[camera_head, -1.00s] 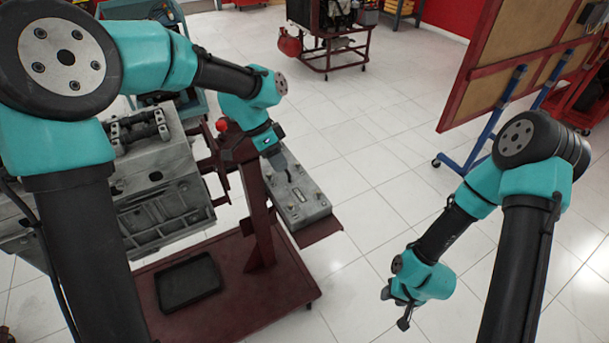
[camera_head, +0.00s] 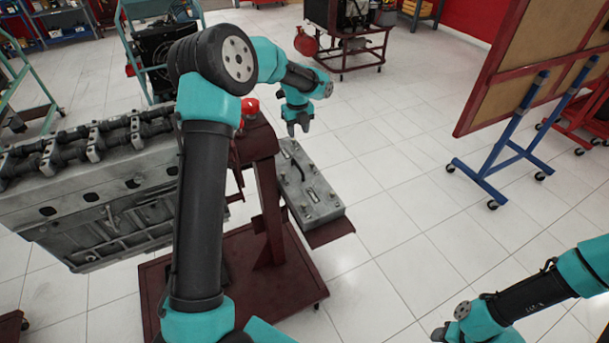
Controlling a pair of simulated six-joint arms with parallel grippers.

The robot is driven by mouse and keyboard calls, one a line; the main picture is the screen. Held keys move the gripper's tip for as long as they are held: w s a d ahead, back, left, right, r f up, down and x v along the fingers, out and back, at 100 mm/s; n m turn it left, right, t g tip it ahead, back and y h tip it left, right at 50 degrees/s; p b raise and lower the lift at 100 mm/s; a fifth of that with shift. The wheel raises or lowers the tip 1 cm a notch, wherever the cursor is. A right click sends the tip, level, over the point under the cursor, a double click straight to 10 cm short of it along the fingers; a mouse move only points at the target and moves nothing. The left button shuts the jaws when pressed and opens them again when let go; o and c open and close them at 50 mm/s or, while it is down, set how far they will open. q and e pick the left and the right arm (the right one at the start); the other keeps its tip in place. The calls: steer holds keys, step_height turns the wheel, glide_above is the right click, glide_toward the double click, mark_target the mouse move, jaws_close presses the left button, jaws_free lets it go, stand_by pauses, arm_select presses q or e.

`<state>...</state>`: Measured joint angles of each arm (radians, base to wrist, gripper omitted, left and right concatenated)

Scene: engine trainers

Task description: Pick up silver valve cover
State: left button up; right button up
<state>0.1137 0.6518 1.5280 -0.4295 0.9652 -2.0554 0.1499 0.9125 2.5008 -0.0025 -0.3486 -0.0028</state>
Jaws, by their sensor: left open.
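The silver valve cover (camera_head: 319,201) lies on the dark red side shelf of the engine stand. It is a grey rectangular piece with a dark handle-like strip and small knobs on top. My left gripper (camera_head: 298,130) hangs fingers down, just above the far end of the cover in the picture. It is open and empty, apart from the cover. My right gripper (camera_head: 439,335) is only partly in view at the bottom edge. Its fingers are too cut off to read.
A grey engine block (camera_head: 100,200) is on the left of the dark red stand (camera_head: 275,215). A blue-legged board (camera_head: 545,70) stands at right, and a red cart (camera_head: 350,55) at the back. The tiled floor (camera_head: 410,170) between them is clear.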

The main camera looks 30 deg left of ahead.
arm_select(q)
steer(key=shift+f, duration=0.1)
glide_toward(298, 165)
step_height(298, 165, down, 5)
steer(key=shift+d+f, duration=0.1)
steer(key=shift+f, duration=0.1)
stand_by(0.3)
steer(key=shift+a+f, duration=0.2)
steer(key=shift+f, duration=2.4)
jaws_close()
steer(key=shift+w+r, duration=0.1)
